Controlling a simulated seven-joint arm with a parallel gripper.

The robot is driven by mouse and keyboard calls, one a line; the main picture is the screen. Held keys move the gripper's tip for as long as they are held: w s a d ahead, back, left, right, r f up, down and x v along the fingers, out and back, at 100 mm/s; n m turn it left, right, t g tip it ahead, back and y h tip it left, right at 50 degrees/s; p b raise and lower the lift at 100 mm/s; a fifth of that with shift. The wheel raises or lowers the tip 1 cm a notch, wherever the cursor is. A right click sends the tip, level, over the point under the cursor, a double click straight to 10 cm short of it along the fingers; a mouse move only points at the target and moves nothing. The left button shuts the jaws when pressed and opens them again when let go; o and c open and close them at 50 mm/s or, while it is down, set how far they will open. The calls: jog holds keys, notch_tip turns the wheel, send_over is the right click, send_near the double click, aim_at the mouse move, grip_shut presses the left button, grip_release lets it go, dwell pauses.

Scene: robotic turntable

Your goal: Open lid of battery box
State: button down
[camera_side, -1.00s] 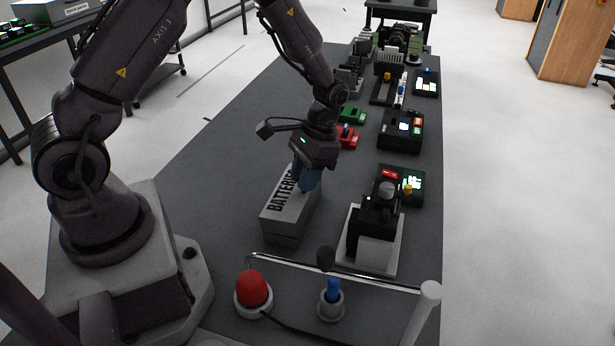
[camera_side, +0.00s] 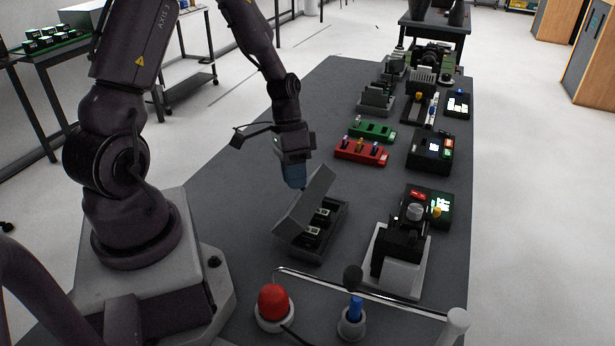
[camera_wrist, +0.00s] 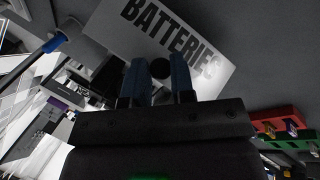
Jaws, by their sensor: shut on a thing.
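The grey battery box (camera_side: 334,240) stands on the dark table, its lid (camera_side: 306,201) raised and tilted up on the left side. Dark batteries with pale labels (camera_side: 314,232) show inside. My gripper (camera_side: 297,186) is at the raised lid's upper edge, its blue fingers shut on the lid's knob, which is mostly hidden in the side view. In the wrist view the lid (camera_wrist: 190,30) shows the word BATTERIES, and the blue fingers (camera_wrist: 160,75) close around a dark round knob (camera_wrist: 161,68).
A red tray (camera_side: 360,152) and a green tray (camera_side: 372,131) lie behind the box. A black and white device (camera_side: 398,255) stands close to its right.

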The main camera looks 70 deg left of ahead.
jog(key=shift+s+a+f+m+t+h, duration=0.15)
jog(key=shift+s+a+f+t+h, duration=0.6)
jog(key=shift+s+a+f, duration=0.4)
jog(key=shift+s+a+f+m+t+h, duration=0.15)
jog(key=shift+s+a+f+t+h, duration=0.55)
jog(key=shift+s+a+f, duration=0.4)
jog(key=shift+f, duration=0.1)
jog(key=c, duration=1)
grip_release()
jog(key=shift+d, duration=0.1)
jog(key=v, duration=1.4)
jog(key=shift+a, duration=0.4)
